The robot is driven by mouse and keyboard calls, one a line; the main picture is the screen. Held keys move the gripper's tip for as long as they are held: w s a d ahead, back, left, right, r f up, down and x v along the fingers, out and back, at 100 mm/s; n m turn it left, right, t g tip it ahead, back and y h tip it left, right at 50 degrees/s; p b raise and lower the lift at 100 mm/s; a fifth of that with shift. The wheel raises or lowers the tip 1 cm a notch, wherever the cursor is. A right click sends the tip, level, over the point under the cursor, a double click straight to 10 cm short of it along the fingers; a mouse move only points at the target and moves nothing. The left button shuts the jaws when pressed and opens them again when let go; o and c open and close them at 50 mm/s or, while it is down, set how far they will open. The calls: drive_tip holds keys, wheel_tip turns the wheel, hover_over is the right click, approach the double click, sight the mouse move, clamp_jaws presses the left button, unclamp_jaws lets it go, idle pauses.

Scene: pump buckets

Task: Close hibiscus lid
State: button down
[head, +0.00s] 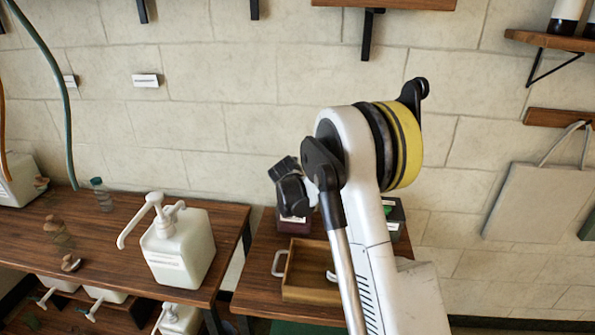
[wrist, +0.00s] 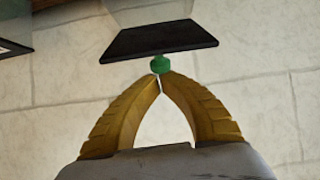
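A black lid (wrist: 160,40) with a small green knob (wrist: 160,63) is at the top middle of the wrist view. A pale translucent part shows beyond the lid, cut off by the frame edge. My gripper (wrist: 160,77) has its yellow fingertips brought together at the knob, with an empty gap between the fingers lower down. In the head view my gripper (head: 291,193) is dark and small, over a dark red container (head: 294,224) with a white label. My arm hides part of that area. I cannot read the label.
A wooden tray (head: 309,290) with white handles lies in front of the dark container. Another dark box (head: 394,211) stands behind my arm. A white pump bucket (head: 178,248) stands on the left table (head: 100,275). A stone wall is close behind.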

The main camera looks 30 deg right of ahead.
drive_tip(key=s+a+f+b, duration=0.3)
drive_tip(key=s+f+b, duration=0.1)
drive_tip(key=s+f, duration=0.1)
drive_tip(key=shift+s+a+f, duration=0.3)
drive_tip(key=shift+a+f, duration=0.05)
drive_tip(key=shift+f, duration=0.55)
idle(0.3)
